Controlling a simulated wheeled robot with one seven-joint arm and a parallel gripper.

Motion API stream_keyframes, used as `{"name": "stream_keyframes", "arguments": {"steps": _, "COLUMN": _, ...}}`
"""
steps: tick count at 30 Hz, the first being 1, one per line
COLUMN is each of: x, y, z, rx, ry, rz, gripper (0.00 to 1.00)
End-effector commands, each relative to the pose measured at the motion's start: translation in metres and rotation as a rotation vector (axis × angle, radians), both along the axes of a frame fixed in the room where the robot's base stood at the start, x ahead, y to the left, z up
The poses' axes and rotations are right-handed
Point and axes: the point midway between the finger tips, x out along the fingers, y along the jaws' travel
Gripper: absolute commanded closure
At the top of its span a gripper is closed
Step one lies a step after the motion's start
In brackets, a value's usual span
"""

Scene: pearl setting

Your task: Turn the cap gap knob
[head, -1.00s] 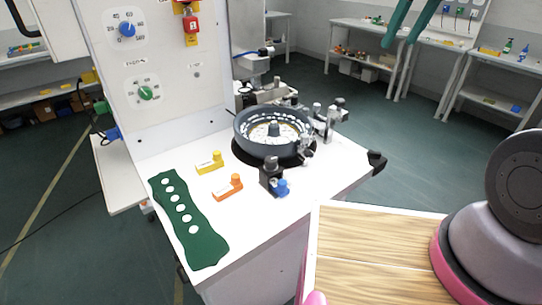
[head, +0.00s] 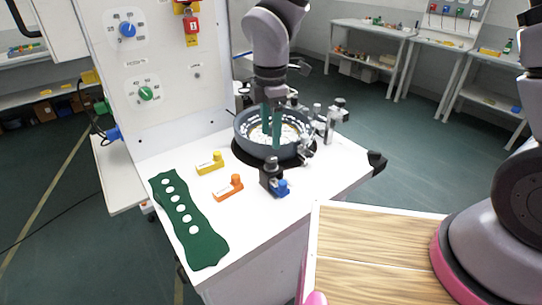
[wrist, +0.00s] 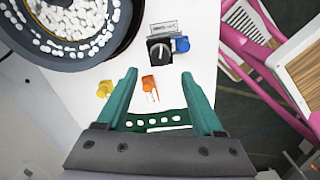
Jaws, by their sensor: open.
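A black knob with a pale pointer line (wrist: 160,51) sits beside a small label plate (wrist: 163,28) in the wrist view; the lettering is too small to read surely. A blue knob (wrist: 181,44) is close beside it. In the head view the dark block (head: 270,172) and its blue knob (head: 281,188) stand at the table's front, before the round bowl. My gripper (head: 271,142) points down over the bowl, its green fingers hiding the bowl's middle. In the wrist view my gripper (wrist: 159,75) is open and empty, its fingers apart from the black knob.
The grey bowl (head: 243,133) holds white pieces. Yellow (head: 210,164) and orange (head: 229,188) parts and a green strip with holes (head: 190,225) lie on the white table. An upright panel (head: 165,60) carries a blue and a green knob. Metal fittings (head: 331,120) stand right of the bowl.

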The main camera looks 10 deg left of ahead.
Motion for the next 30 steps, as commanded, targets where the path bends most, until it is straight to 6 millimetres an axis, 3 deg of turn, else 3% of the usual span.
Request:
{"name": "stream_keyframes", "arguments": {"steps": 6, "x": -0.001, "y": -0.001, "z": -0.044, "rx": -0.004, "ry": 0.003, "rz": -0.001, "gripper": 0.31}}
{"name": "stream_keyframes", "arguments": {"steps": 12, "x": 0.0, "y": -0.001, "z": -0.069, "rx": -0.002, "ry": 0.001, "rz": -0.002, "gripper": 0.31}}
{"name": "stream_keyframes", "arguments": {"steps": 24, "x": 0.0, "y": -0.001, "z": -0.077, "rx": -0.001, "ry": -0.001, "rz": -0.003, "gripper": 0.31}}
{"name": "stream_keyframes", "arguments": {"steps": 26, "x": 0.0, "y": -0.001, "z": -0.077, "rx": 0.0, "ry": 0.0, "rz": -0.003, "gripper": 0.5}}
{"name": "stream_keyframes", "arguments": {"steps": 30, "x": 0.0, "y": -0.001, "z": -0.077, "rx": 0.0, "ry": 0.0, "rz": -0.004, "gripper": 1.0}}
